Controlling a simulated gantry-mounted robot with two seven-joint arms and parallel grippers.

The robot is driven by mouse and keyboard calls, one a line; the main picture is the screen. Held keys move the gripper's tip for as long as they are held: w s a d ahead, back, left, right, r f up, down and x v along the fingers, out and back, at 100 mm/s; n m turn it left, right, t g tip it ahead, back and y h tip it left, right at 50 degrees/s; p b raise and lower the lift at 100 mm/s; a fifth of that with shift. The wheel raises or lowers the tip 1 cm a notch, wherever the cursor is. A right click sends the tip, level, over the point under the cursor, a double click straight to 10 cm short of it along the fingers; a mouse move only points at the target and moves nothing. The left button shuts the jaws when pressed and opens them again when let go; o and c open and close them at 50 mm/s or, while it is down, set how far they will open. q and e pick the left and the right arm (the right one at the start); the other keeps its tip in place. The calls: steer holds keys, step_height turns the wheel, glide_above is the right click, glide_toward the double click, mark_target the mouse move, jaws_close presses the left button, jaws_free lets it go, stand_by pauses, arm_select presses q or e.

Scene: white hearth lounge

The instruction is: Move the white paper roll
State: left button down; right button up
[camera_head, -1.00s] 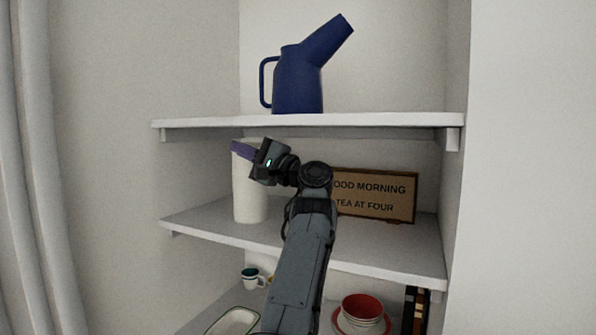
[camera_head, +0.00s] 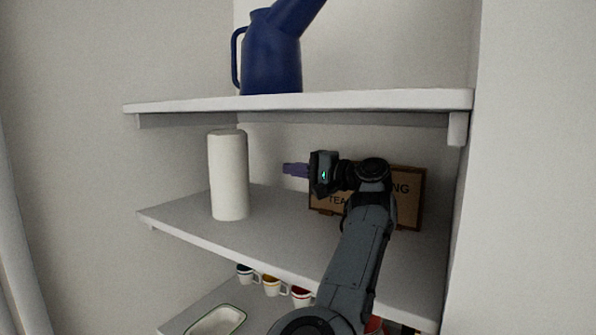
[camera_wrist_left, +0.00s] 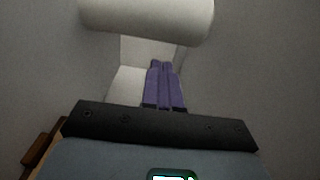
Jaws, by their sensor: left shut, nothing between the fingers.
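The white paper roll (camera_head: 229,175) stands upright on the left part of the middle shelf (camera_head: 275,222) in the head view. In the left wrist view the white roll (camera_wrist_left: 150,14) crosses the top of the picture, beyond the fingertips. My left gripper (camera_head: 287,169) is to the right of the roll, its purple fingers pointing left towards it with a clear gap between. In the left wrist view the fingers (camera_wrist_left: 164,68) lie together, shut and empty. My right gripper is not in view.
A blue jug (camera_head: 271,58) stands on the upper shelf (camera_head: 330,101). A framed sign (camera_head: 408,198) is behind my left arm on the middle shelf. Several small cups (camera_head: 272,287) and a white dish (camera_head: 217,321) are below. The shelf around the roll is clear.

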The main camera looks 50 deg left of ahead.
mark_target(243, 165)
arm_select(q)
steer(key=b+x, duration=0.1)
steer(key=x, duration=0.2)
steer(key=s+b+x, duration=0.1)
steer(key=x, duration=0.2)
steer(key=b+x, duration=0.1)
steer(key=x, duration=0.1)
steer(key=shift+s+a+f, duration=0.15)
steer(key=shift+s+f, duration=0.15)
steer(key=shift+s, duration=0.05)
steer(key=shift+s+a+r+b, duration=0.2)
steer(key=shift+s+b, duration=0.1)
steer(key=shift+s, duration=0.1)
steer(key=shift+s+a+r+b, duration=0.1)
steer(key=shift+s+a+b, duration=0.15)
steer(key=shift+s, duration=0.15)
